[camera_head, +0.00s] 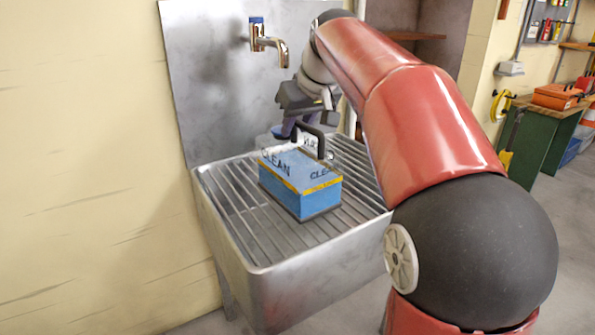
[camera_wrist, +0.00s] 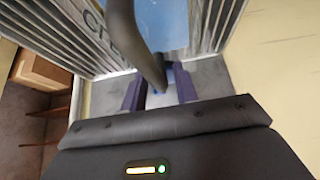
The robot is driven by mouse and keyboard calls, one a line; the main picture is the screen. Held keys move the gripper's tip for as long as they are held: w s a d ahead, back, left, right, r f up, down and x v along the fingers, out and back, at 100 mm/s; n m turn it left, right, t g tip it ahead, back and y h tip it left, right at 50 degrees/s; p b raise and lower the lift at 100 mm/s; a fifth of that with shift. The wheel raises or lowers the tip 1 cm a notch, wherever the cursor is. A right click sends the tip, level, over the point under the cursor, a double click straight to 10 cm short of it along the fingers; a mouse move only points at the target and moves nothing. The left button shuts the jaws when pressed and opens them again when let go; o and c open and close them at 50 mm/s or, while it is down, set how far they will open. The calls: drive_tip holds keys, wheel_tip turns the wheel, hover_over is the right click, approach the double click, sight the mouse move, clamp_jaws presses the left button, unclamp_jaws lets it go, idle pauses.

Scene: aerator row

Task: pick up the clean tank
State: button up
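My gripper (camera_head: 300,128) is above the tank's far side, close to the handle, pointing down. In the wrist view, my gripper's two purple fingers (camera_wrist: 158,91) stand apart, with grey showing between them. The dark handle (camera_wrist: 137,40) runs down to the gap between them. I cannot tell whether it touches a finger. The tank's blue top (camera_wrist: 165,22) shows beyond.
The steel sink (camera_head: 240,225) has bare slats left and in front of the tank. A tap (camera_head: 268,42) juts from the steel backplate above. A green workbench (camera_head: 543,140) with an orange case (camera_head: 557,96) stands at the far right.

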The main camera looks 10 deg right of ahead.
clamp_jaws()
idle(1.1)
drive_tip(key=shift+r, duration=0.25)
